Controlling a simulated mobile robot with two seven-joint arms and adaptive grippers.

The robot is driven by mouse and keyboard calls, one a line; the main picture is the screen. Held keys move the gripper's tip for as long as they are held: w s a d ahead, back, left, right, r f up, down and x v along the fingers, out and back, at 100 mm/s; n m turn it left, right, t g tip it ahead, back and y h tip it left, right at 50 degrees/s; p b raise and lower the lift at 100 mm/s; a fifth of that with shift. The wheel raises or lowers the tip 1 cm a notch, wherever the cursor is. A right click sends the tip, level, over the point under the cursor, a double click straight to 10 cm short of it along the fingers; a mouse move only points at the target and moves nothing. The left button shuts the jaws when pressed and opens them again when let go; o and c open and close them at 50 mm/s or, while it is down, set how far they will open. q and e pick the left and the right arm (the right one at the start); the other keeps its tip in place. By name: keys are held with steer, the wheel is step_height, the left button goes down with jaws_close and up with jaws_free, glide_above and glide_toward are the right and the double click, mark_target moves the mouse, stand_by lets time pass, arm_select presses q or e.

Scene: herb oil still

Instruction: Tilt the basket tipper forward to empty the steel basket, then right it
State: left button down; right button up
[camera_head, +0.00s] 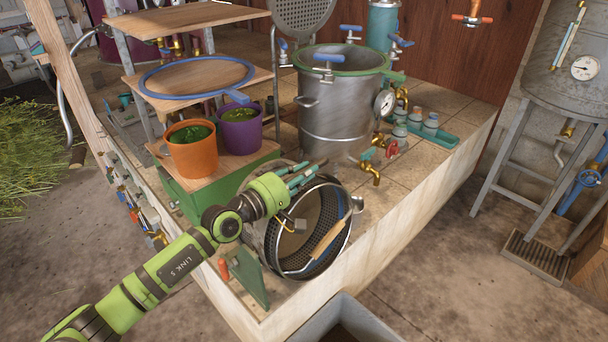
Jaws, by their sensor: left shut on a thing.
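The steel basket (338,262) lies tipped on its side at the front of the tiled platform, its open mouth facing forward and right. Its perforated inside shows no herbs, and its wooden-gripped bail (328,238) hangs across the mouth. The basket tipper (250,278) shows as a green plate low at the basket's left; most of it is hidden behind the basket and my arm. My left gripper (308,174) is at the basket's upper rim, shut on what looks like part of the tipper; the contact is partly hidden. My right gripper is out of view.
A grey bin (345,318) stands below the platform's front edge, under the basket. Behind are an orange pot (193,155), a purple pot (240,132) and the steel still pot (335,115) with a green rim. Brass taps and a teal tray (432,132) stand right.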

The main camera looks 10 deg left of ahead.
arm_select(q)
steer(key=shift+s+d+f, duration=0.3)
steer(key=shift+d, duration=0.25)
steer(key=c, duration=1.2)
jaws_free()
steer(key=shift+o, duration=0.2)
steer(key=shift+r, duration=0.2)
steer(key=shift+a, duration=0.15)
steer(key=shift+s+a, duration=0.2)
steer(key=v, duration=1.1)
steer(key=shift+s+a, duration=0.1)
steer(key=shift+s, duration=0.05)
